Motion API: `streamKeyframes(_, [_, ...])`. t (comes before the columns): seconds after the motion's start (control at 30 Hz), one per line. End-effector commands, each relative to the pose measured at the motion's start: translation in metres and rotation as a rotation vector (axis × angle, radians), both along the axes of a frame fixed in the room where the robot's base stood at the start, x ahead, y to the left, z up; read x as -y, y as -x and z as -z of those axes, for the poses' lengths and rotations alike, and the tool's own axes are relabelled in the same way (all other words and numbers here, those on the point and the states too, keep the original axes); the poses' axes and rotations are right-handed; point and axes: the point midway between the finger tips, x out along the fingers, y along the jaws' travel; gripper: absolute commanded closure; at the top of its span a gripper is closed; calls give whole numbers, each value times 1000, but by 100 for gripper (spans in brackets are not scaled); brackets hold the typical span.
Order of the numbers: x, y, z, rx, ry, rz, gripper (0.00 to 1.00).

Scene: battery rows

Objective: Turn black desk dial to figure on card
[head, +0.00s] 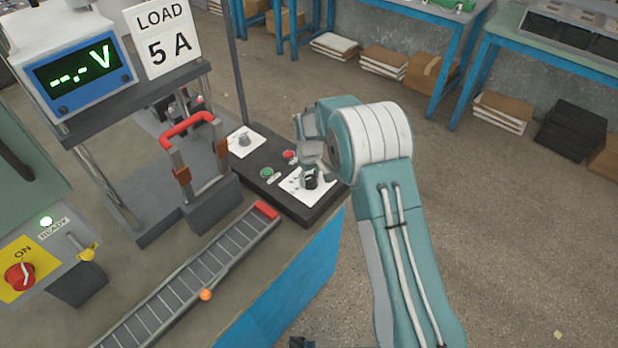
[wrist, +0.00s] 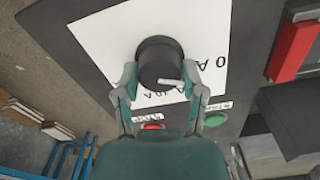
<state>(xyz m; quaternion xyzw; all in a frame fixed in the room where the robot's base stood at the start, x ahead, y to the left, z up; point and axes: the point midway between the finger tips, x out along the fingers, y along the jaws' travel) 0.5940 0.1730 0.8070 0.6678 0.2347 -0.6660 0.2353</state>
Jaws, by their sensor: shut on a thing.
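The black desk dial (wrist: 160,62) sits on a white scale plate (wrist: 105,40) on a dark control desk. In the wrist view my gripper (wrist: 160,85) has its two fingers on either side of the dial and is shut on it. A pale pointer mark shows on the dial's lower right. Parts of the printed scale show, including "0 A"; the other figures are partly hidden by my fingers. In the head view the dial (head: 311,181) is at the desk's near end, under my gripper (head: 312,165). The card (head: 162,38) reads "LOAD 5 A".
A green button (head: 267,173) and a red button (head: 290,155) sit close to the dial. A second dial (head: 243,140) is farther back on the desk. A meter (head: 82,75) shows "--.- V". A red-ended rack (head: 190,285) lies beside the desk.

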Motion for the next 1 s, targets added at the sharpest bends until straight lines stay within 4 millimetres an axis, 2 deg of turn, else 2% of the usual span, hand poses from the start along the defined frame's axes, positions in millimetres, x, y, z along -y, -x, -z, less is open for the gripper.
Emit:
streamKeyframes(0.27, [2, 2, 4, -10, 3, 163, 94])
streamKeyframes(0.7, [3, 3, 5, -12, 6, 526, 94])
streamKeyframes(1.0, [3, 3, 6, -13, 7, 689, 95])
